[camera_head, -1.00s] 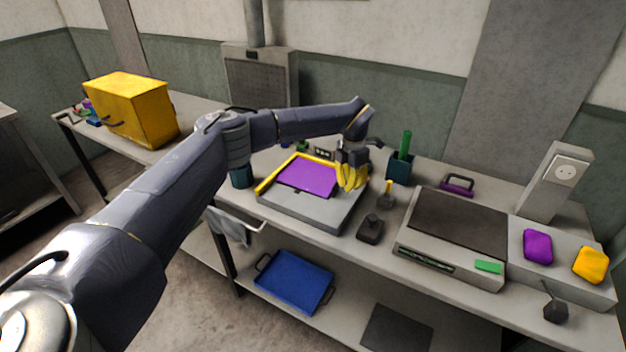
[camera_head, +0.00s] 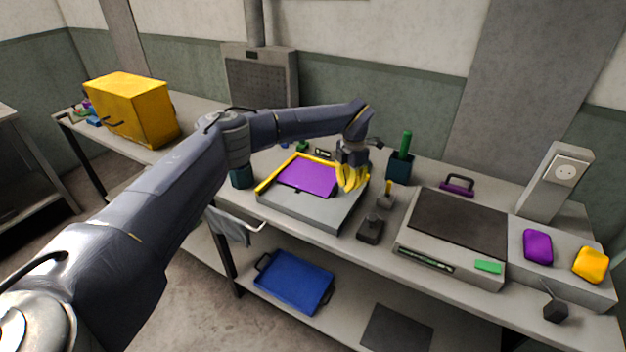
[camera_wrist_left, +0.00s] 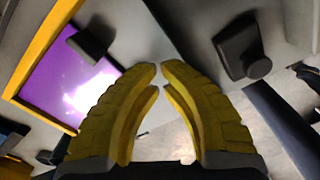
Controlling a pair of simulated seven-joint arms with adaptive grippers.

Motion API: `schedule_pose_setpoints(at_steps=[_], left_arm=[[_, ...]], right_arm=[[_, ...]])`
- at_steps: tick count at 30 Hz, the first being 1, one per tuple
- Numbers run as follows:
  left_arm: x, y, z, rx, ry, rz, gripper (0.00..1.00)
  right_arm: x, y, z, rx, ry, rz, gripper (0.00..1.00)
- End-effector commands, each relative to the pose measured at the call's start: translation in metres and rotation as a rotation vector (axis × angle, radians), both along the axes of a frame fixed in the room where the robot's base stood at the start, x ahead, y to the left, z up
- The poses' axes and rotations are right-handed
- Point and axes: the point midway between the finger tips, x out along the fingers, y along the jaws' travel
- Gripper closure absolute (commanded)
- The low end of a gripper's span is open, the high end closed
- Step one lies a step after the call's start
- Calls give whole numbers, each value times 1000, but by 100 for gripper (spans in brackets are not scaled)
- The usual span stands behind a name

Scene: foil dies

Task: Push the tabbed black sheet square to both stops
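A sheet (camera_head: 308,177) lies on a grey plate (camera_head: 305,213); it looks purple, not black. A yellow L-shaped pair of stops (camera_head: 277,172) runs along the plate's left and back edges. In the left wrist view the sheet (camera_wrist_left: 62,85) shows a bright glare and a dark block like a tab (camera_wrist_left: 88,45) at its edge. My left gripper (camera_head: 349,188), with yellow fingers, is over the right side of the plate, beside the sheet. In the wrist view its fingertips (camera_wrist_left: 160,68) nearly meet, with nothing between them. I cannot tell whether they touch the plate. My right gripper is out of view.
A dark knobbed block (camera_head: 370,229) and a grey flat-topped device (camera_head: 458,225) stand right of the plate. A teal cup (camera_head: 399,168) stands behind. A yellow box (camera_head: 130,108) is at the far left. A blue tray (camera_head: 293,282) lies on the lower shelf.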

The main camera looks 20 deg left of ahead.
Motion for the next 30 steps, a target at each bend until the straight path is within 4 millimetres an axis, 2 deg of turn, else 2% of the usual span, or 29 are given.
schedule_pose_setpoints(at_steps=[30], left_arm=[[0,0,-17,1,1,0,100]], right_arm=[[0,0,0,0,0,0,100]])
